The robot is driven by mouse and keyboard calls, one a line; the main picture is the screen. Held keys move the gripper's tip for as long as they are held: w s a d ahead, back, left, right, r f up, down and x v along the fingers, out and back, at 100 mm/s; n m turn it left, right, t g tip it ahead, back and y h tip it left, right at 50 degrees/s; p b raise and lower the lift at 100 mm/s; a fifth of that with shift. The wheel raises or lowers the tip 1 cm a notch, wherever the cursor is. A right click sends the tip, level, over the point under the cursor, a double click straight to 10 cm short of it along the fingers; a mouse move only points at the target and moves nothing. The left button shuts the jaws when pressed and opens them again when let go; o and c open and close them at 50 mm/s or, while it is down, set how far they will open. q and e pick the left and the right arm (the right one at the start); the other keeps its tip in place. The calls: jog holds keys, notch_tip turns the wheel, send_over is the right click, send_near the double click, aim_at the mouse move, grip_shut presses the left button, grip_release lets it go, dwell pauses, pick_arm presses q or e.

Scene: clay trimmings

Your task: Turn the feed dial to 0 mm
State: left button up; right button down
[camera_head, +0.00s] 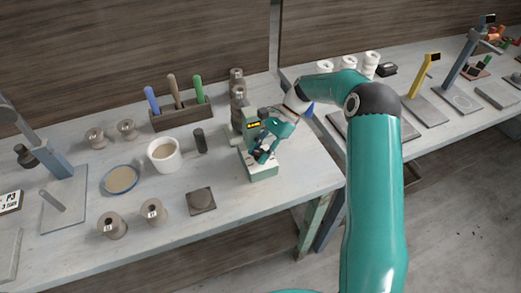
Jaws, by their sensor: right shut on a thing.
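A small pale green machine (263,173) with a lit yellow display (253,125) stands near the right end of the left bench. My right gripper (264,152) is at the front of this machine, just below and right of the display. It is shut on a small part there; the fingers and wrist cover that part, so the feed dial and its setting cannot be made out. The display's reading is too small to read. My left gripper is not in view.
On the same bench (310,180) are a white cup (164,154), a dark cylinder (200,140), a tool rack (182,114) and several spools. A gap separates the second bench at right, which holds white rolls (371,61) and a yellow stand (425,75).

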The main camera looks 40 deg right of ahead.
jog(key=shift+w, duration=0.1)
jog(key=c, duration=0.8)
grip_release()
jog(key=shift+o, duration=0.2)
jog(key=shift+r, duration=0.1)
